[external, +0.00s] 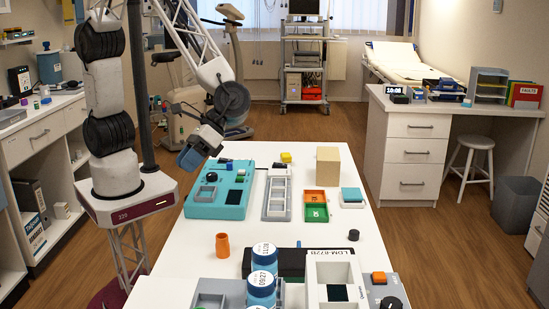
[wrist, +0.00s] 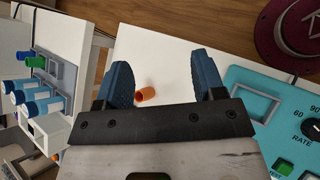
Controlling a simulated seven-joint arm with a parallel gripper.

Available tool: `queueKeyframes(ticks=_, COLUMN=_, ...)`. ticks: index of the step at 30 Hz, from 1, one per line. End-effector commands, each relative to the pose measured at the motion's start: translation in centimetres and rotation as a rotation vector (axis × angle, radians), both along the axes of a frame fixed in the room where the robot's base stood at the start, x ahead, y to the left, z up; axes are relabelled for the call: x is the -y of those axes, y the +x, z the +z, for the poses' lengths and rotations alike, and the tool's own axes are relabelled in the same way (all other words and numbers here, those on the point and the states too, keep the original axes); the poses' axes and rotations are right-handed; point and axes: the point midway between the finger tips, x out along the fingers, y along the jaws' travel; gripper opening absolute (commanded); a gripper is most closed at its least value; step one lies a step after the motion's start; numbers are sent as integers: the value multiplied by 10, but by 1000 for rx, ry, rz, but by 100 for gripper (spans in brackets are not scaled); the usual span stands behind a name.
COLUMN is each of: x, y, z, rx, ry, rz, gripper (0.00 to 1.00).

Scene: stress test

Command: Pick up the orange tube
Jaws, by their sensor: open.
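The orange tube (external: 222,245) stands upright on the white table, left of the black box, in the external view. In the wrist view the orange tube (wrist: 146,96) shows between the fingers, nearer the left one, on the white tabletop beyond them. My gripper (external: 188,158) is above the table's left edge, higher than the tube and farther back, apart from it. In the wrist view my gripper (wrist: 163,82) has its two blue fingers spread with nothing between them.
A teal device (external: 218,190) lies behind the tube. Blue jars (external: 262,285), a black box (external: 290,262) and a white frame device (external: 334,280) stand to its right and front. Orange and green trays (external: 315,205) lie farther back. The white table (external: 190,262) is clear around the tube.

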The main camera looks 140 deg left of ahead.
Motion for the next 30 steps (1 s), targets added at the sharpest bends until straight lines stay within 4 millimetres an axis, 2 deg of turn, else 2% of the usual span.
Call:
queueKeyframes(ticks=12, x=-27, y=74, z=-73, rx=-181, ry=-198, rz=244, gripper=63)
queueKeyframes(ticks=18, x=-42, y=102, z=-107, rx=-255, ry=-284, rz=347, gripper=63)
queueKeyframes(ticks=24, x=-50, y=117, z=-126, rx=-293, ry=-331, rz=403, gripper=63)
queueKeyframes(ticks=30, x=-52, y=120, z=-129, rx=-300, ry=-342, rz=415, gripper=63)
